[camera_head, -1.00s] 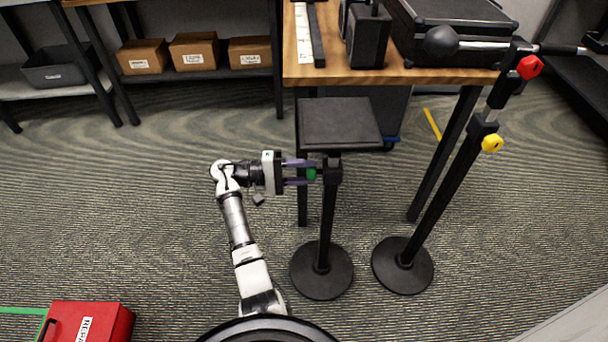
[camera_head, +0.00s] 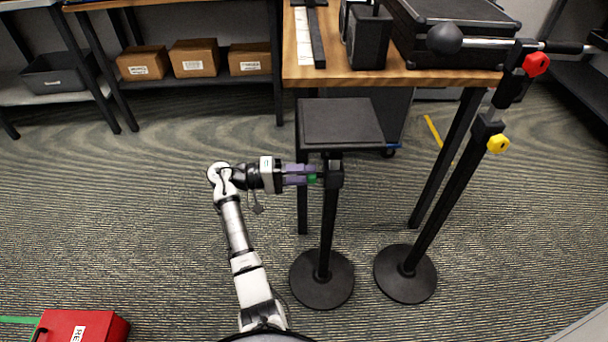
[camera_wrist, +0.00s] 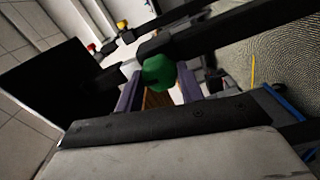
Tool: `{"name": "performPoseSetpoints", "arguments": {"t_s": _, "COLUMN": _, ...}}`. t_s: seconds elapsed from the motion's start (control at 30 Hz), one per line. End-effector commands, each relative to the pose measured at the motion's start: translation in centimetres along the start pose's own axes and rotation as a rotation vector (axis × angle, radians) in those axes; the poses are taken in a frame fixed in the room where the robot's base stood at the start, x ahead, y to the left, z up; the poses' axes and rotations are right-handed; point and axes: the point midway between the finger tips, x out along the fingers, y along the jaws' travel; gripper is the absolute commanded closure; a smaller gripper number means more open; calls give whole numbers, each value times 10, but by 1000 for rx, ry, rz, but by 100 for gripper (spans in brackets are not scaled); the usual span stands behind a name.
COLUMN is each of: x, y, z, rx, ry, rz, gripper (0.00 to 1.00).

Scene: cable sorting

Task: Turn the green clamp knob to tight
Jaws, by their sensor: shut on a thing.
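The green clamp knob (camera_head: 312,179) sits on the left side of the clamp on a black stand (camera_head: 327,225) that carries a flat black platform (camera_head: 340,122). My gripper (camera_head: 309,175) reaches it from the left, with its purple fingers shut on the knob. In the head view the fingers cover most of the knob. In the wrist view the green knob (camera_wrist: 159,71) shows between the finger ends, in front of the dark stand post. I cannot tell the knob's tightness.
A second stand (camera_head: 450,200) at the right bears a yellow knob (camera_head: 498,144) and a red knob (camera_head: 536,64). A wooden table (camera_head: 420,76) with black equipment stands behind the platform. A red box (camera_head: 85,326) lies at the lower left.

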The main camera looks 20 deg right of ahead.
Motion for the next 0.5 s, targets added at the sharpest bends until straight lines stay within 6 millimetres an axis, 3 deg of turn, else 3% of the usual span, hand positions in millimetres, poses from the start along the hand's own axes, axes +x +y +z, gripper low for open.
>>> {"name": "performPoseSetpoints", "arguments": {"t_s": 0.2, "x": -1, "y": 0, "z": 0, "rx": 1, "ry": 1, "rz": -1, "gripper": 85}}
{"name": "performPoseSetpoints", "arguments": {"t_s": 0.23, "x": -1, "y": 0, "z": 0, "rx": 1, "ry": 1, "rz": -1, "gripper": 61}}
{"name": "performPoseSetpoints", "arguments": {"t_s": 0.4, "x": -1, "y": 0, "z": 0, "rx": 1, "ry": 1, "rz": -1, "gripper": 40}}
{"name": "performPoseSetpoints", "arguments": {"t_s": 0.5, "x": 0, "y": 0, "z": 0, "rx": 0, "ry": 1, "rz": -1, "gripper": 40}}
